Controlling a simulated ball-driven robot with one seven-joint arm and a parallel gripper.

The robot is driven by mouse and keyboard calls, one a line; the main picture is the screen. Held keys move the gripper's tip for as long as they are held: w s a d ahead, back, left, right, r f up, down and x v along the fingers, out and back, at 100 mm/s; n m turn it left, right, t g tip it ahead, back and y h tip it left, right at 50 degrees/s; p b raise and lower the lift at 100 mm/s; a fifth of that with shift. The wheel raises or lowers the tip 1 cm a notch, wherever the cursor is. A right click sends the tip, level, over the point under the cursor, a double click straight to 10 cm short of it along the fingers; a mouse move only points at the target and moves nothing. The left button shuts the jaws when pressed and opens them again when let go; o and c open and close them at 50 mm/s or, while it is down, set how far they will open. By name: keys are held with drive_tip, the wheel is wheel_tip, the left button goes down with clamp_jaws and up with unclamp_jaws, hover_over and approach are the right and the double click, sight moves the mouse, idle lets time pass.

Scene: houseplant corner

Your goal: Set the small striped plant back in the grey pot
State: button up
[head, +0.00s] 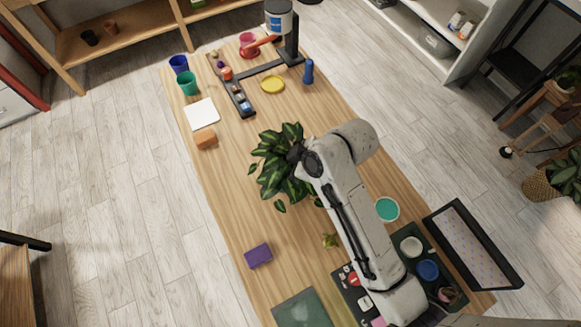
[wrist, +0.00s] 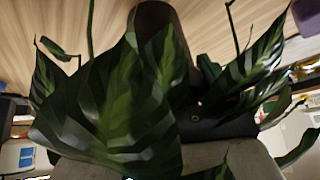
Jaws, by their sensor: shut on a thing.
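The small striped plant (head: 276,178) has broad dark green leaves with paler stripes and is at the middle of the table in the head view. My gripper (head: 296,152) is at the plant's upper right, partly covered by leaves. In the wrist view the striped leaves (wrist: 115,105) fill the near foreground, and a dark brown rounded shape (wrist: 163,18), perhaps the root ball, shows behind them. My gripper (wrist: 222,122) is shut on the plant, though leaves hide the exact contact. I cannot make out the grey pot; leaves and my arm cover part of the table.
On the wooden table, a purple block (head: 258,256) lies near the left edge and an orange-brown block (head: 205,138) farther back. A teal round dish (head: 387,208) is right of my arm. A dark open box (head: 472,244) stands at the right edge. The left-middle table is mostly clear.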

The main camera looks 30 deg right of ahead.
drive_tip(key=shift+f, duration=0.25)
drive_tip(key=shift+f, duration=0.15)
drive_tip(key=o, duration=0.9)
drive_tip(key=shift+o, duration=0.2)
